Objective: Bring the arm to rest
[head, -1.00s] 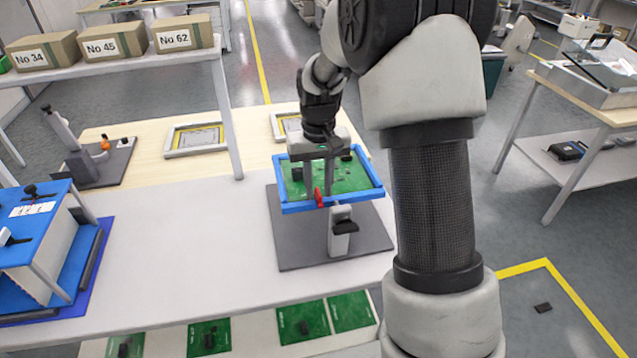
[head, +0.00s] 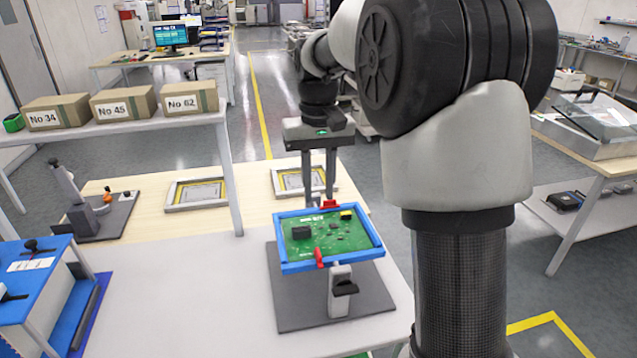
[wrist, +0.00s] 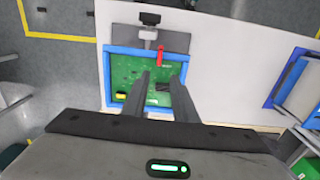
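My gripper (head: 319,192) hangs fingers down over the back of a green circuit board (head: 330,238) in a blue frame (head: 300,266). Its two fingers stand apart with nothing between them. In the wrist view my gripper (wrist: 161,82) shows the same gap, with the board (wrist: 127,72) behind it. The fingertips look clear of the board, though the exact height is hard to judge. The board carries dark parts and a yellow part (head: 346,215). Red clips (head: 319,257) sit on the frame, which a stand on a grey plate (head: 290,300) holds up.
A shelf (head: 150,124) with several numbered boxes stands at the left, its post beside the worktable (head: 180,290). Flat trays (head: 200,193) lie behind. A blue fixture (head: 40,290) is at the front left. Another bench (head: 590,150) stands at the right. Floor shows between them.

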